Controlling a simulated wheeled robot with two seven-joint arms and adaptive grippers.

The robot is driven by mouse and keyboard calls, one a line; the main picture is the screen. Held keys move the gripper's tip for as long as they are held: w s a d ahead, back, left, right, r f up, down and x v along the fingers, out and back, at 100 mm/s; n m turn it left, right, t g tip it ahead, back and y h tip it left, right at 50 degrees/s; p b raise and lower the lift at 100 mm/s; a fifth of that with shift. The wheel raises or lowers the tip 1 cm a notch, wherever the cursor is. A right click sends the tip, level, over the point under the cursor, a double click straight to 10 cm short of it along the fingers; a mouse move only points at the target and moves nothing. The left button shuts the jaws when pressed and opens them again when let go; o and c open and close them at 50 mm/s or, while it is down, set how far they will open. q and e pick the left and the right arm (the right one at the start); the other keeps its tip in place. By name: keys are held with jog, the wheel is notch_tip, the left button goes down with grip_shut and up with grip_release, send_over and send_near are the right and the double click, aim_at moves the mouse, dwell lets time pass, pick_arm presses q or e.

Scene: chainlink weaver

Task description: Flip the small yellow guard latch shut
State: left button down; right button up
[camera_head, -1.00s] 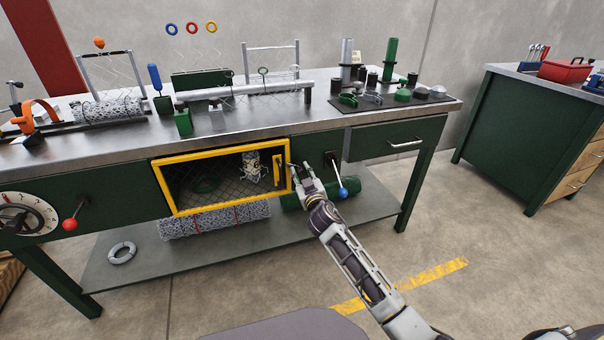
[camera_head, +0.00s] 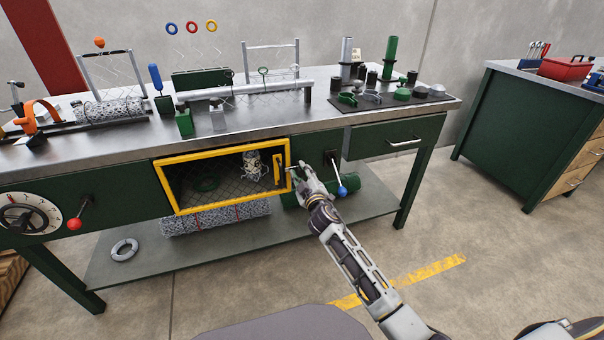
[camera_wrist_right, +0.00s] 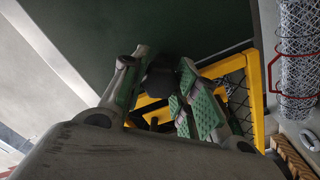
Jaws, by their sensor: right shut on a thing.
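The yellow-framed mesh guard (camera_head: 222,150) covers an opening in the green front of the workbench. A yellow handle (camera_head: 278,168) stands upright at its right side. My right gripper (camera_head: 299,169) is at the guard's right edge. In the right wrist view its green-padded fingers are shut on a dark knob-like piece (camera_wrist_right: 161,80) beside the yellow frame (camera_wrist_right: 256,95). This piece appears to be the guard latch; the fingers hide most of it, so I cannot tell its exact angle. My left gripper is not in view.
A blue-tipped lever (camera_head: 342,190) hangs just right of my right gripper. A red-knobbed lever (camera_head: 76,222) and a dial (camera_head: 27,217) are at the left. The floor in front is clear.

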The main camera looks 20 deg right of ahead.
jog(key=o, duration=1)
jog(key=shift+o, duration=0.2)
jog(key=shift+s, duration=0.1)
jog(key=s, duration=1.1)
jog(key=shift+s+f, duration=0.2)
jog(key=shift+s, duration=0.15)
dwell(0.4)
